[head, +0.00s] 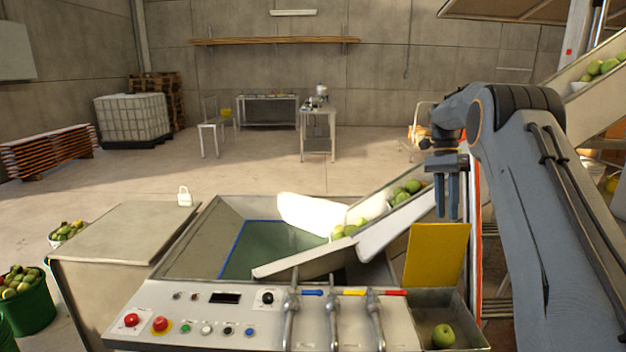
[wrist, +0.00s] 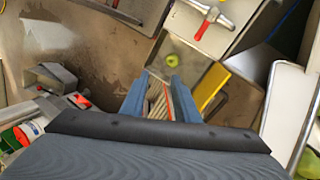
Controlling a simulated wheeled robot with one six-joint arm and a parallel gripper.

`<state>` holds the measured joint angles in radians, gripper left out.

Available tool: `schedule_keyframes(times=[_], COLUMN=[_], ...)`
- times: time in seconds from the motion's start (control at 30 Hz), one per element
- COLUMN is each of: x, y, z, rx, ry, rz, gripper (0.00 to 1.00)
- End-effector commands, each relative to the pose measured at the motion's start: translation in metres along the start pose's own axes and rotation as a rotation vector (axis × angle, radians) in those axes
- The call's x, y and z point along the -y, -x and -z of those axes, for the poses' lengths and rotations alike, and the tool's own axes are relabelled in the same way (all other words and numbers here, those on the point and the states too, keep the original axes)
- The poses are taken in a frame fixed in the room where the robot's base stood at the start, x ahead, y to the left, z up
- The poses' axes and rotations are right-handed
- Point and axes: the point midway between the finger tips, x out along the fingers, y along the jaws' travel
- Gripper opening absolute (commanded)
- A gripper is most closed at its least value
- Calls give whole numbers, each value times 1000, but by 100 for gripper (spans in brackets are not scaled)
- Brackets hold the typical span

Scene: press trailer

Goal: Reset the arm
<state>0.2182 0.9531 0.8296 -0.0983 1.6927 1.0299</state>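My arm comes in from the right in the head view and bends over at the top. My gripper (head: 447,215) hangs fingers down beside the lower end of the chute (head: 383,237), near the yellow plate (head: 436,256). In the wrist view the two fingers of my gripper (wrist: 160,76) stand apart with a gap between them. Nothing is held in that gap. A green apple (head: 443,336) lies in the metal tray (head: 462,306) below my gripper; the apple also shows beyond the fingertips in the wrist view (wrist: 172,60).
A control panel (head: 180,330) with buttons and several levers stands in front. Apples (head: 405,191) sit on the sloped chute. A green bucket of apples (head: 30,312) stands at the left.

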Motion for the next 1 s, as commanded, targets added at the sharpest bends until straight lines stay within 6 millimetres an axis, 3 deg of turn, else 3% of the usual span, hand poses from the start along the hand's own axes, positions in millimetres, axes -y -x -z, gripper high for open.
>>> schedule_keyframes(times=[0.23,0.47,0.67,1.0], x=[-1,-23,-58,-140], y=[-35,-82,-134,-232], z=[-52,-106,-156,-230], rx=[-55,-120,-187,-322], ry=[286,552,775,1111], rz=[86,159,215,286], gripper=[28,28,28,28])
